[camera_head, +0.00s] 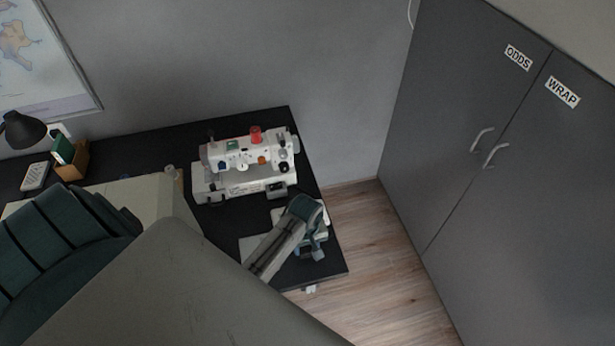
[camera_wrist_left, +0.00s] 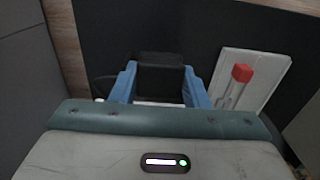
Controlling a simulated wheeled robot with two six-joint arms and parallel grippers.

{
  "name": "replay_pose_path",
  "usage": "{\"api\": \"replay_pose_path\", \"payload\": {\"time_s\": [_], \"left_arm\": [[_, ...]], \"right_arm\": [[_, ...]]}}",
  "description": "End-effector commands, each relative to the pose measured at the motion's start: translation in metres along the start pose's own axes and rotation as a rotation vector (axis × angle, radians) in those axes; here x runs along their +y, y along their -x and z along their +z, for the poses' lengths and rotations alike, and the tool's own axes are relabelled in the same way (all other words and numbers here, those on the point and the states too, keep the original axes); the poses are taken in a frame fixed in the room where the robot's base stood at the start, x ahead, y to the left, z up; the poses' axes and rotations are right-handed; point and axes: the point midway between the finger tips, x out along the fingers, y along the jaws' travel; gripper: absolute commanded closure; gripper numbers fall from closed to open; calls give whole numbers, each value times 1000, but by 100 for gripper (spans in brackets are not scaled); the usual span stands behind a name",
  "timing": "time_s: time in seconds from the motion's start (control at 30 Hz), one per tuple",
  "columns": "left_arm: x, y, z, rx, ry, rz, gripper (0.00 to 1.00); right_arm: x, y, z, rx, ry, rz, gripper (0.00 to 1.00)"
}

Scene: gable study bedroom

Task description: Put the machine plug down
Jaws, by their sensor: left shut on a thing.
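My left gripper (camera_head: 314,247) is over the front right corner of the black desk (camera_head: 328,262). In the left wrist view its blue fingers (camera_wrist_left: 160,84) are shut on a black block, the machine plug (camera_wrist_left: 160,72). A dark cord shows to the left of the fingers. In the head view the plug is hidden by the gripper and arm, and I cannot tell whether it touches the desk. The white sewing machine (camera_head: 245,180) stands upright on the desk behind the gripper. My right gripper is not in view.
A pale flat plate (camera_wrist_left: 250,76) with a red-tipped part (camera_wrist_left: 242,73) lies beside the gripper. A small white thing (camera_head: 311,289) shows at the desk's front edge. Grey cupboards (camera_head: 500,160) stand right, with wooden floor (camera_head: 365,240) between.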

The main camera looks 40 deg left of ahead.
Motion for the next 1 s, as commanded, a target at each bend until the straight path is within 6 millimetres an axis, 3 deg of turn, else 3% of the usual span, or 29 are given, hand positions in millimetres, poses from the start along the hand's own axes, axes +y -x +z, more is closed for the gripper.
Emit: {"api": "replay_pose_path", "payload": {"time_s": [0.13,0.43,1.0], "left_arm": [[8,1,-11,0,1,-1,95],[7,-34,-9,0,1,-1,95],[6,-45,-9,0,0,-1,95]], "right_arm": [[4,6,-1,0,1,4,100],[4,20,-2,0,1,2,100],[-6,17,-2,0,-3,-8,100]]}}
